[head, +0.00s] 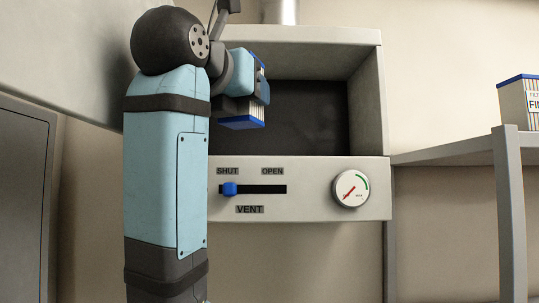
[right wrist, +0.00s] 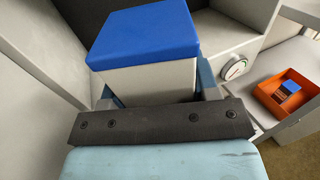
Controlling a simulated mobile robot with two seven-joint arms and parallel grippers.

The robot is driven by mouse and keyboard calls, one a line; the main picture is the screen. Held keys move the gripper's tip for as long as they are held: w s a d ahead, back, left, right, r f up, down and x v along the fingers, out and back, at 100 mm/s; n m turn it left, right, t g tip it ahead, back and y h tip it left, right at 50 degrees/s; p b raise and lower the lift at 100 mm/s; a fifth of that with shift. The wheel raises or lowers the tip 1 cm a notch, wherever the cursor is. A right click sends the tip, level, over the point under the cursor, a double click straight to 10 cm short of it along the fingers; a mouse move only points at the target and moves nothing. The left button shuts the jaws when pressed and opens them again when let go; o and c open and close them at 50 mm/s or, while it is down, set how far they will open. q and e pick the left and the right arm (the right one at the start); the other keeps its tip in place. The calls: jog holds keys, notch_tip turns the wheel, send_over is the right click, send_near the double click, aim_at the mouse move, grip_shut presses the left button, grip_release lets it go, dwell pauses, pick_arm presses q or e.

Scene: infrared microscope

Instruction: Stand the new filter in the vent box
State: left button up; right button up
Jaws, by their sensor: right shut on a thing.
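The vent box (head: 372,95) is a grey housing with a dark, open-fronted recess. My right gripper (head: 255,92) is shut on a filter (head: 242,123) with blue end caps and pale pleated sides. The filter is held upright at the left part of the opening, its lower cap above the recess floor. I cannot tell how far in it is. My gripper hides much of it. In the right wrist view the filter (right wrist: 145,35) shows its blue cap and a pale grey side between the fingers. My left gripper is not in view.
The blue vent slider (head: 230,189) is at SHUT. A gauge (head: 351,188) sits at its right. A striped, blue-topped box with filter lettering (head: 526,102) stands on the right shelf (head: 450,151). An orange tray (right wrist: 266,97) holds a small blue-capped thing (right wrist: 289,87).

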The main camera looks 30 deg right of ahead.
jog(key=p+x, duration=0.5)
jog(key=x, duration=1)
jog(key=shift+d+r, duration=0.1)
jog(key=shift+d, duration=0.4)
jog(key=shift+w+d, duration=0.3)
jog(key=shift+d, duration=0.2)
jog(key=shift+w+d+f+p, duration=0.15)
jog(key=shift+f+p, duration=0.15)
jog(key=shift+p, duration=0.15)
notch_tip(320, 180, down, 2)
jog(key=shift+f+p, duration=0.2)
jog(key=shift+p, duration=0.25)
jog(key=shift+f, duration=0.5)
jog(key=o, duration=1)
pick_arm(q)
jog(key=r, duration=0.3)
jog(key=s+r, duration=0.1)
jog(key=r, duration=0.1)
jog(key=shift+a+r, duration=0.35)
pick_arm(e)
jog(key=shift+o, duration=0.2)
